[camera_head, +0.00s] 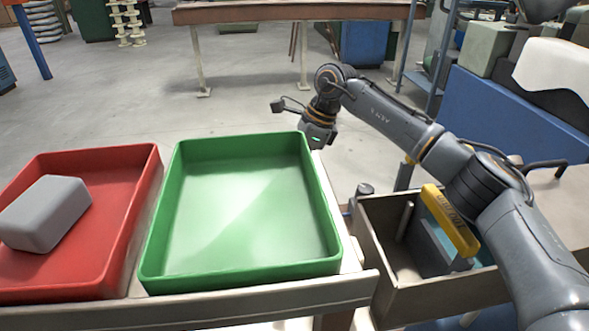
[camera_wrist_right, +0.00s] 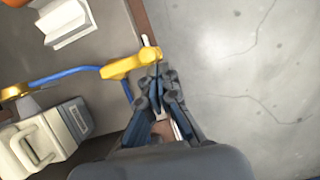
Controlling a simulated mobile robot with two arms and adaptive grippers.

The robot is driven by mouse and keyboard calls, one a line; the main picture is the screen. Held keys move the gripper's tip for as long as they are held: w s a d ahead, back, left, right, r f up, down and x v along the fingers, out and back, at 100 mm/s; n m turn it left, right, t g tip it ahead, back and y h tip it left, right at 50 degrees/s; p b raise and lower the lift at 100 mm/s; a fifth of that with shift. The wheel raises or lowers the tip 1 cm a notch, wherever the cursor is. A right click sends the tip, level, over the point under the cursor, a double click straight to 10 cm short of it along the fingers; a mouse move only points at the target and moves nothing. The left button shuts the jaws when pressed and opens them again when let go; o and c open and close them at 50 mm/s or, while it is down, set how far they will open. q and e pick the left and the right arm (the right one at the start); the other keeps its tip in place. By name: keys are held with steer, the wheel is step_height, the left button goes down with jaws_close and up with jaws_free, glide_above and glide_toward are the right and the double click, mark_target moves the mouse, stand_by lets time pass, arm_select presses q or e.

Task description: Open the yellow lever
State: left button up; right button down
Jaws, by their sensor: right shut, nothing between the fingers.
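A yellow lever (camera_wrist_right: 130,65) shows in the right wrist view, joined to a blue bar near the edge of a grey-brown surface. My right gripper (camera_wrist_right: 158,76) is shut and empty, its fingertips close beside the lever's right end. I cannot tell whether they touch. In the head view my right arm reaches forward and bends down beyond the green tray, and the fingers are hidden. A yellow bar-shaped part (camera_head: 450,221) shows in the head view at the wooden box; I cannot tell whether it is the same lever. My left gripper is out of view.
A green tray (camera_head: 157,240) stands empty beside a red tray (camera_head: 135,170) holding a grey block (camera_head: 45,213). A wooden box (camera_head: 440,297) stands at the right. A pale machine-like object (camera_wrist_right: 30,140) lies lower left in the wrist view. Open floor lies behind the trays.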

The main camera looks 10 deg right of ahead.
stand_by(0.3)
steer(key=v, duration=1.2)
